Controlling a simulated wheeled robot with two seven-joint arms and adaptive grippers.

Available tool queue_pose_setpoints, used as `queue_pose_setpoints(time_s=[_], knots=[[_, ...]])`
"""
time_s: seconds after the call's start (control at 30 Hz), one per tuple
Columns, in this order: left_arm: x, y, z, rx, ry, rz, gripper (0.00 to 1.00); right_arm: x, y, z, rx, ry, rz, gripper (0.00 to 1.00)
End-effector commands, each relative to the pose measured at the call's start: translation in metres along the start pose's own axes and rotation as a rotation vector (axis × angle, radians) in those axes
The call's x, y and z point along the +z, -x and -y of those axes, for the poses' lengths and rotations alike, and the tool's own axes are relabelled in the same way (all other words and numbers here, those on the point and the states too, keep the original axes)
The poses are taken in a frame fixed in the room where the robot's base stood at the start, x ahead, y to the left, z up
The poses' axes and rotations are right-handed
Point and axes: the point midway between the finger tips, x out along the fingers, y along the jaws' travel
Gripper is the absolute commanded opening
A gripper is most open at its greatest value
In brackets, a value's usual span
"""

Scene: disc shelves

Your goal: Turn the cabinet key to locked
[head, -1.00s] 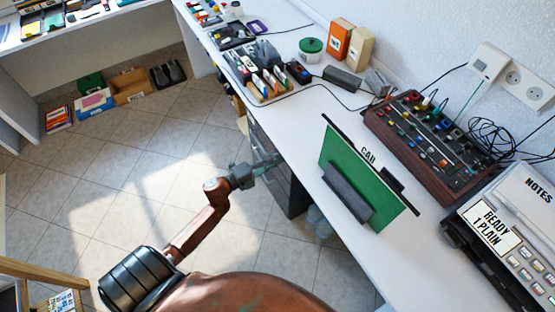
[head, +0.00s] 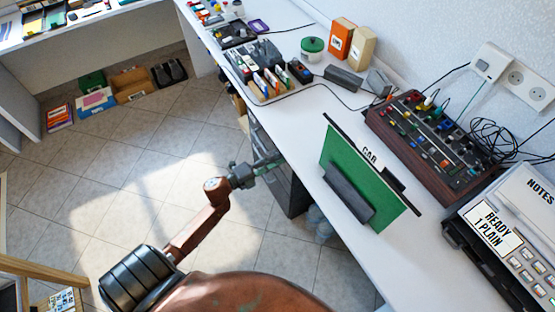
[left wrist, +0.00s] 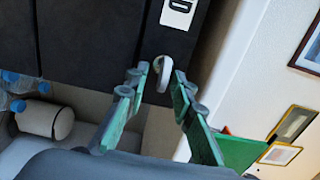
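The dark cabinet (head: 292,190) stands under the white bench, partly hidden by my left gripper (head: 267,162). In the left wrist view, the dark cabinet front (left wrist: 85,40) fills the upper left. A pale, rounded key (left wrist: 164,74) sticks out of it, below a white label (left wrist: 178,12) with a dark mark. My left gripper (left wrist: 162,78) has its green fingers apart, one on each side of the key. Narrow gaps seem to show beside the key; contact is not clear. My right gripper is not in the head view.
The white bench (head: 345,270) runs above the cabinet. On it stand a green board (head: 352,175), a wood-sided control panel (head: 425,140) and a device with a display (head: 495,228). The tiled floor (head: 130,180) to the left is open.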

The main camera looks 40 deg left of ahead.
Motion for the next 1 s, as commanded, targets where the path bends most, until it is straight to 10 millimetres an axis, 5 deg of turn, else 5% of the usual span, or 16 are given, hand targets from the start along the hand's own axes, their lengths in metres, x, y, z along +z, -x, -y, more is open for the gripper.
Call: queue_pose_setpoints(time_s=[0.37,0.8,1.0], knots=[[0.000,0.011,0.000,0.001,0.000,0.000,0.23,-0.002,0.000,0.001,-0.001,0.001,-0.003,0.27],[0.000,0.096,0.000,0.001,0.001,0.001,0.23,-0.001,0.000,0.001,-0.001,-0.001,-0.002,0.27],[0.000,0.117,0.000,0.000,0.000,0.000,0.23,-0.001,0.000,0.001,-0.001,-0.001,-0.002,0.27]])
